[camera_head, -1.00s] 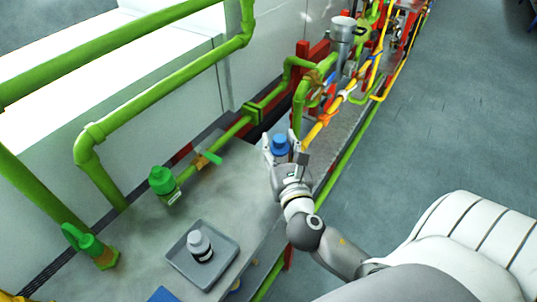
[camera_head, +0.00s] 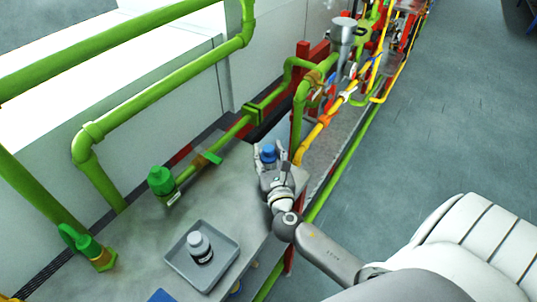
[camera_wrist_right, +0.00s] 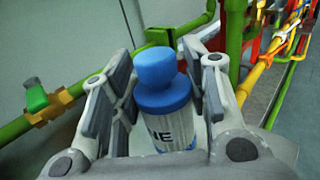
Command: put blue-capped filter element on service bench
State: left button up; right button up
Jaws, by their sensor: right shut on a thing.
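The blue-capped filter element (camera_wrist_right: 163,100) is upright between the fingers of my right gripper (camera_wrist_right: 155,105) in the right wrist view. It has a blue cap and a white labelled body. In the head view its blue cap (camera_head: 268,152) shows between the fingers of my right gripper (camera_head: 270,158), which is shut on it. The gripper is over the far right part of the grey service bench (camera_head: 140,238). The element's base is hidden, so I cannot tell whether it touches the bench. My left gripper is not in view.
Green pipes with a green valve (camera_head: 161,181) run along the back. Yellow and red pipework (camera_head: 330,110) lies beyond the bench's right end. Bare bench lies left of the gripper.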

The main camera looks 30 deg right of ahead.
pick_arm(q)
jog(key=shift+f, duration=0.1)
pick_arm(e)
jog(key=o, duration=0.6)
jog(key=shift+f, duration=0.15)
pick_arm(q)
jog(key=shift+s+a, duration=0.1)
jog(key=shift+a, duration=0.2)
pick_arm(e)
jog(key=o, duration=0.5)
jog(key=shift+s+a+r, duration=0.1)
jog(key=shift+r, duration=0.1)
jog(key=b+v, duration=0.2)
jog(key=v, duration=0.9)
jog(key=shift+f+b, duration=0.1)
jog(key=shift+b, duration=0.2)
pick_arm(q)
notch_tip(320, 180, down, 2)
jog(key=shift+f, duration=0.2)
pick_arm(e)
jog(key=shift+s+a, duration=0.15)
jog(key=shift+s, duration=0.25)
